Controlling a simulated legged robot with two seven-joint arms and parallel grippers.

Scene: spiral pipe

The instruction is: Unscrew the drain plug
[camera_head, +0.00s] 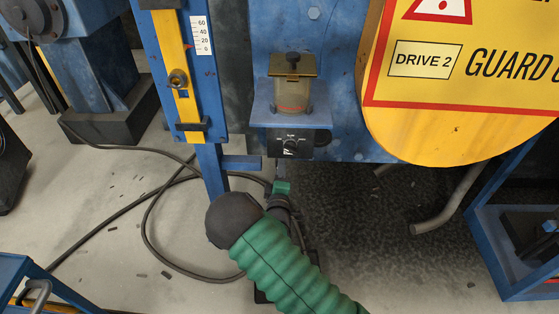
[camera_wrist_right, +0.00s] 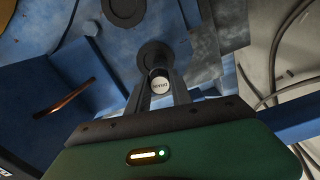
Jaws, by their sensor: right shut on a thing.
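My right gripper (camera_head: 281,188) is below the blue machine in the head view, at the end of my green-sleeved arm. Its fingertips cannot be made out there. In the right wrist view, the two dark fingers of my right gripper (camera_wrist_right: 161,92) are closed on either side of a small round pale cap with dark lettering, which looks like the drain plug (camera_wrist_right: 161,85). The plug sits in front of a dark round fitting (camera_wrist_right: 155,54) on the blue machine; I cannot tell how far its thread is engaged. The plug is hidden in the head view. My left gripper is out of view.
A yellow guard (camera_head: 460,135) hangs at the upper right. A clear cup (camera_head: 291,95) sits on a blue bracket above my gripper. A blue post with a yellow gauge (camera_head: 178,80) stands left. Dark cables (camera_head: 148,225) loop over the floor. A blue-framed bin (camera_head: 490,245) is at right.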

